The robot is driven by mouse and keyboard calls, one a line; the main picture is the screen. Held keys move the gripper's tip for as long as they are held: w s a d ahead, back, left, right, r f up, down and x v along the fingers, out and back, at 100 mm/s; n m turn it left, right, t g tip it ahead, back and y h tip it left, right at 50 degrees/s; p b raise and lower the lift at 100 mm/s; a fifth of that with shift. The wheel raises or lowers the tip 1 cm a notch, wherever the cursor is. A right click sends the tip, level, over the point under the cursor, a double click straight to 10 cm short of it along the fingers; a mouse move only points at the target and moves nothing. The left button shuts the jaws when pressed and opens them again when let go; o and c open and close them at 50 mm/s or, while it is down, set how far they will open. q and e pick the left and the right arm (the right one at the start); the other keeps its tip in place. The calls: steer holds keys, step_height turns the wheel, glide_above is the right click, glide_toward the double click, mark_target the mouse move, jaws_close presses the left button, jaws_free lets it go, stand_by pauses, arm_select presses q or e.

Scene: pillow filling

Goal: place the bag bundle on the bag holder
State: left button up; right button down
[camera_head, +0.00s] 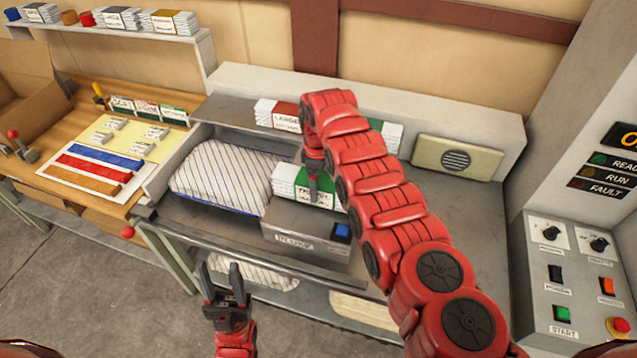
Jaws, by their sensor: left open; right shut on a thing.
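My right gripper (313,168) reaches in from the right and is shut on a white bag bundle with a green label (318,199). The bundle is at the grey bag holder marked "IN USE" (283,252), which has a blue button at its right. I cannot tell whether the bundle rests on the holder or hangs just above it. My arm hides part of the bundle's top and right side. My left gripper (224,272) is open and empty, low in front of the machine, with its fingers pointing up.
A striped pillow (220,176) lies left of the holder. More bag bundles stand behind, one red-labelled "LARGE" (281,116), others partly hidden by my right arm. A control panel (575,270) stands at right, a wooden workbench (60,135) at left.

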steer(key=shift+f, duration=0.45)
steer(key=shift+f, duration=0.2)
jaws_free()
steer(key=shift+r, duration=0.1)
steer(key=shift+r, duration=0.1)
